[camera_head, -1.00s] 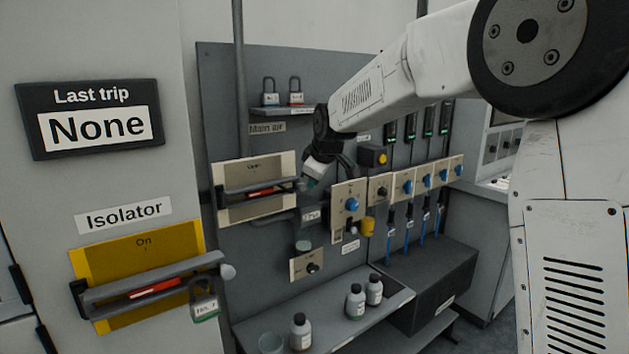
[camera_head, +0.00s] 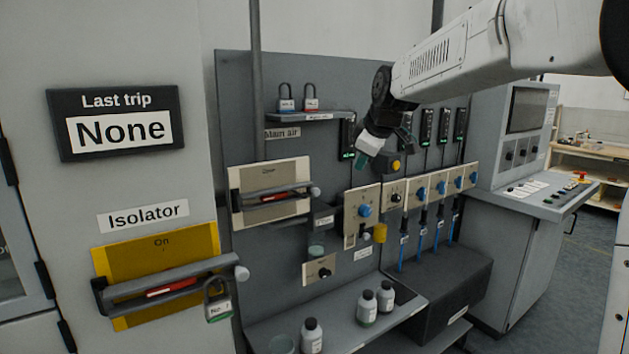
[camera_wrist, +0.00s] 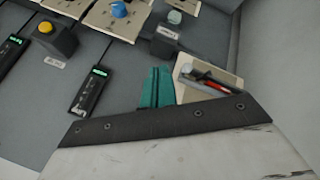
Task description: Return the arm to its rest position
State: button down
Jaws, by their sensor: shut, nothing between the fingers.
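My arm reaches in from the upper right in the head view. My gripper (camera_head: 361,162) hangs at its end, in front of the grey panel and left of the box with the yellow button (camera_head: 395,165). In the wrist view the green fingers of my gripper (camera_wrist: 158,72) are together with nothing between them. The fingertips appear clear of the panel, though the exact gap cannot be told.
A grey panel (camera_head: 235,100) carries the main air lever (camera_head: 270,196), blue knobs (camera_head: 365,210) and a padlock shelf (camera_head: 310,116). Bottles (camera_head: 366,308) stand on a ledge below. The yellow isolator (camera_head: 160,255) is at left, a control console (camera_head: 530,195) at right. Floor shows at far right.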

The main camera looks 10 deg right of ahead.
jog(key=s+f+m+g, duration=0.2)
jog(key=s+f+m, duration=0.1)
jog(key=s, duration=1.1)
jog(key=s+f+m+g, duration=0.2)
jog(key=s+f+m, duration=0.2)
jog(key=s, duration=1)
jog(key=s+f+m+g+h, duration=0.1)
jog(key=s+f, duration=0.5)
jog(key=s, duration=0.9)
jog(key=shift+f+m+g, duration=0.35)
jog(key=shift+m+g, duration=0.15)
jog(key=shift+m, duration=0.7)
